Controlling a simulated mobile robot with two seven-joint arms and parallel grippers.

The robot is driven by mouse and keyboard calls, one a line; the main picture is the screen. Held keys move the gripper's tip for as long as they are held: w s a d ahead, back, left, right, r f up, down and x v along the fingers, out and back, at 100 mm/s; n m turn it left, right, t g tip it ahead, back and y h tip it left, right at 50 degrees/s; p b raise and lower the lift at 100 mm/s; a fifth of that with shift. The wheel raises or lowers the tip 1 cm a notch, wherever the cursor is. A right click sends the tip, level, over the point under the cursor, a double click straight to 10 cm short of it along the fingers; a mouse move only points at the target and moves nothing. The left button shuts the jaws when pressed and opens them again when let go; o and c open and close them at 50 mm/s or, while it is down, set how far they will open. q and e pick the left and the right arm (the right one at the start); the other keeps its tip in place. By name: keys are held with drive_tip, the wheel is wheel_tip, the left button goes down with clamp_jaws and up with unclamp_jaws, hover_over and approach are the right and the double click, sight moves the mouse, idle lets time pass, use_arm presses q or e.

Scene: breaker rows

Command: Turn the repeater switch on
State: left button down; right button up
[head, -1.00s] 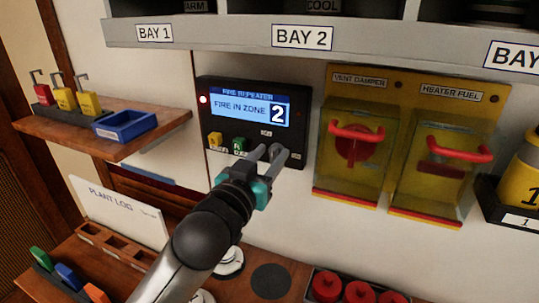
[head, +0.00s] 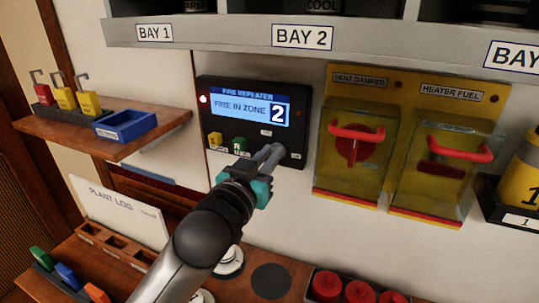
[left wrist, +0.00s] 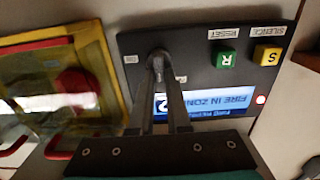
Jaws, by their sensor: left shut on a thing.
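The fire repeater (head: 302,125) is a dark wall panel with a lit blue screen reading "FIRE IN ZONE 2" and a red lamp at its left. My left gripper (head: 271,151) reaches its lower right corner and is shut on the repeater switch. In the left wrist view, where the panel appears upside down, the fingers of my left gripper (left wrist: 160,70) close around the small switch (left wrist: 157,54). The fingertips hide most of the switch, so its position is hard to tell. My right gripper is in neither view.
Yellow (head: 215,139) and green (head: 239,144) buttons sit left of the switch. Two clear covers with red handles (head: 357,133) stand to the right. A wooden shelf (head: 160,132) with a blue tray (head: 125,124) is at left. Red round things (head: 327,286) lie below.

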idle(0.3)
use_arm(q)
drive_tip(key=m+p, duration=0.3)
drive_tip(key=m, duration=0.3)
drive_tip(key=m+p, duration=0.4)
drive_tip(key=m, duration=0.2)
drive_tip(key=d+f+m+p, duration=0.1)
drive_tip(key=m+p, duration=0.3)
drive_tip(key=m, duration=0.2)
drive_tip(key=shift+s+f, duration=0.1)
drive_tip(key=shift+s, duration=0.15)
idle(0.3)
drive_tip(key=c, duration=0.9)
unclamp_jaws()
